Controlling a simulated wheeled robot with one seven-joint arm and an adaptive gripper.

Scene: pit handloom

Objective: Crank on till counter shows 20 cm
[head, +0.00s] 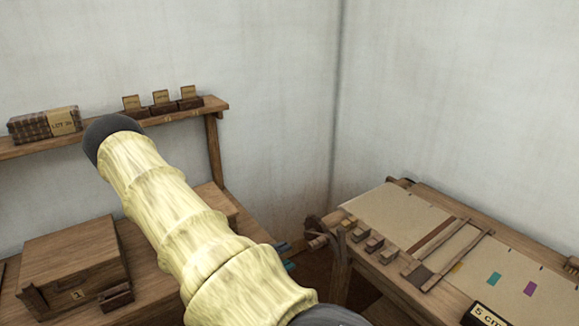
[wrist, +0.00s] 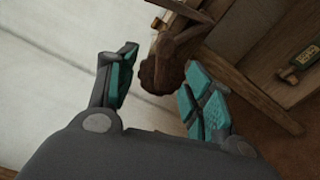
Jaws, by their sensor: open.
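The wooden crank (head: 318,240) is at the near left end of the loom table in the head view. In the wrist view the brown crank end (wrist: 157,72) lies between the spread fingers of my gripper (wrist: 163,80). The teal-padded fingers are open; I cannot tell whether either touches the wood. In the head view only a bit of teal finger (head: 289,266) shows beside my arm. A dark sign (head: 487,315) reading "5 C…" is cut off at the lower edge; I cannot tell whether it is the counter.
The loom table (head: 405,292) carries pale cloth (head: 395,213) with teal and purple patches, and several wooden blocks along its edge. At left are a wooden box (head: 75,265) on a bench and a wall shelf (head: 165,117) with a labelled bundle (head: 45,124).

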